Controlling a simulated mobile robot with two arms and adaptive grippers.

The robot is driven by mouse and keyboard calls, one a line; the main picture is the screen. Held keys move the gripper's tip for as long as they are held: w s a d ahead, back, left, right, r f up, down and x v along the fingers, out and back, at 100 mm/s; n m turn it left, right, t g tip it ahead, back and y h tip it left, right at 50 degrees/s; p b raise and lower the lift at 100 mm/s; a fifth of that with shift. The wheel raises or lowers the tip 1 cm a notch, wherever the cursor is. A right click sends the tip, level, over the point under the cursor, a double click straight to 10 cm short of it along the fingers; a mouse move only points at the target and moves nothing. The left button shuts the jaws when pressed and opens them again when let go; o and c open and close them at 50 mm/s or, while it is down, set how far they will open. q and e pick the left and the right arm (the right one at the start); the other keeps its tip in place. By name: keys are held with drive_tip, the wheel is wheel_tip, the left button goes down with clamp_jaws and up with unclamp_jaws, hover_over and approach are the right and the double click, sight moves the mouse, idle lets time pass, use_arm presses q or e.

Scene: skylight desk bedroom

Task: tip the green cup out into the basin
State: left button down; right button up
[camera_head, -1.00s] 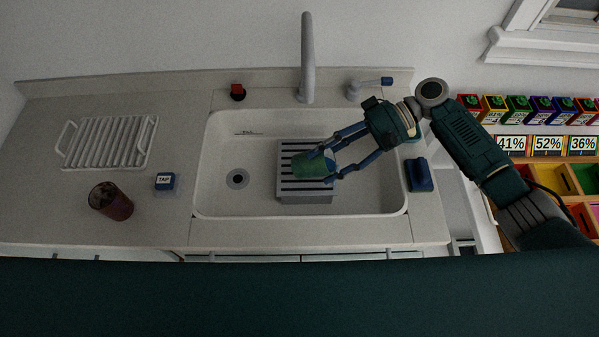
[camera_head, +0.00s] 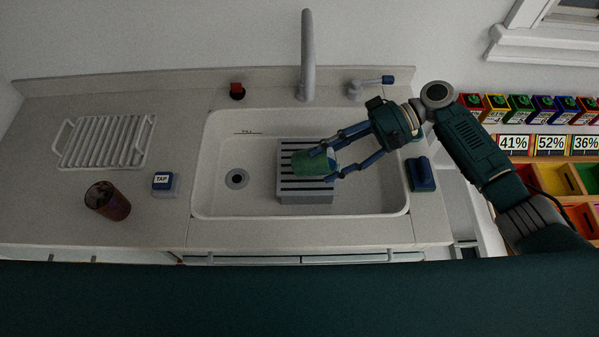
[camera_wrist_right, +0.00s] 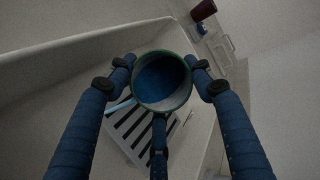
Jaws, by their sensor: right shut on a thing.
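The green cup (camera_head: 312,163) is held in my right gripper (camera_head: 327,161) over the basin (camera_head: 215,205). The gripper's fingers are shut around it. In the right wrist view the green cup (camera_wrist_right: 164,53) shows its round mouth towards the camera, with blue inside; I cannot tell whether that is liquid. The cup looks tilted in the head view. Behind it is a grey slatted rack (camera_head: 306,197) in the basin; whether the cup touches it cannot be told. My left gripper is not in view.
A dark red tumbler (camera_head: 108,201), a TAP block (camera_head: 164,183) and a white drying rack (camera_head: 105,143) stand on the left counter. The tall faucet (camera_head: 307,60) rises behind the basin. A blue sponge-like block (camera_head: 420,175) is at the right rim. The basin's left part, around the drain (camera_head: 236,179), is clear.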

idle(0.7)
drive_tip(key=shift+y+b, duration=0.3)
drive_tip(key=shift+b, duration=0.25)
idle(0.4)
drive_tip(key=shift+d+r+y+b, duration=0.15)
drive_tip(key=shift+y+b, duration=0.35)
drive_tip(key=shift+b, duration=0.45)
drive_tip(key=shift+n, duration=0.3)
drive_tip(key=shift+s+d+y+b, duration=0.1)
drive_tip(key=shift+y+b, duration=0.3)
drive_tip(key=shift+b, duration=0.25)
drive_tip(key=shift+b, duration=0.35)
drive_tip(key=shift+d+y+b, duration=0.1)
drive_tip(key=shift+y+b, duration=0.4)
drive_tip(key=shift+b, duration=0.15)
drive_tip(key=shift+g, duration=0.3)
idle(0.3)
